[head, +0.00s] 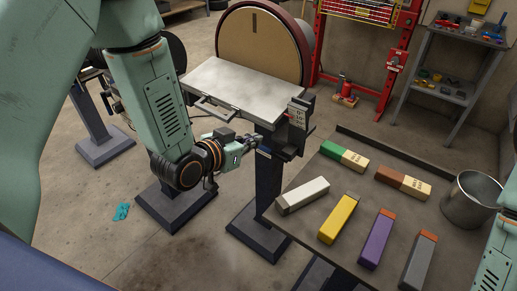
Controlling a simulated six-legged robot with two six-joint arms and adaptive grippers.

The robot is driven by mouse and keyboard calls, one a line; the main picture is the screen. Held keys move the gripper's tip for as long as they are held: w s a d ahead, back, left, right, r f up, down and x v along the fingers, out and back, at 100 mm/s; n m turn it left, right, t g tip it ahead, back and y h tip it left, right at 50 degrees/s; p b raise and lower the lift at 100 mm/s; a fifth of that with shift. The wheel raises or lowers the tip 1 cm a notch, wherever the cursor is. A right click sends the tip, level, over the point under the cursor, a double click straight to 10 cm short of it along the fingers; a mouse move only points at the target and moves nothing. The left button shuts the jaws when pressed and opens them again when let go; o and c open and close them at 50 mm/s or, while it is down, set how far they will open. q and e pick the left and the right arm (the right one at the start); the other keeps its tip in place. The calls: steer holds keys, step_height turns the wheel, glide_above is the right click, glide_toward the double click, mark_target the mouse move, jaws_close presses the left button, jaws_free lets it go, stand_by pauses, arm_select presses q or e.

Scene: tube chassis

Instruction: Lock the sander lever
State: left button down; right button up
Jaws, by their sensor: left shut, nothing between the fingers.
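The disc sander has a large round tan disc (262,44) behind a flat grey table (232,88). A bar-like handle or lever (214,110) shows along the table's front left edge. A dark switch box (297,115) sits at the table's right end, above the pedestal (268,185). My left gripper (257,140) is shut and empty. Its fingertips are just below the table's front edge, close to the top of the pedestal; I cannot tell whether they touch anything. My right arm (497,262) shows only at the lower right edge, and its gripper is out of frame.
A workbench (330,222) at the right holds several coloured bars and a metal bucket (471,198). A red press frame (385,75) and a grey shelf (455,75) stand behind. A teal rag (121,211) lies on the floor at left. Another pedestal (95,130) stands at far left.

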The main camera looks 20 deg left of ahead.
mark_target(263, 149)
arm_select(q)
steer(key=f, duration=0.1)
steer(key=w+f, duration=0.1)
steer(key=w+d+f, duration=0.1)
steer(key=f, duration=0.1)
steer(key=shift+w+b, duration=0.15)
steer(key=shift+b, duration=0.2)
steer(key=shift+a, duration=0.1)
steer(key=shift+a+f+n, duration=0.1)
steer(key=shift+f+n, duration=0.1)
steer(key=shift+n, duration=0.1)
steer(key=shift+a+f+n+h, duration=0.15)
steer(key=shift+f+n+h, duration=0.25)
steer(key=shift+n+h, duration=0.15)
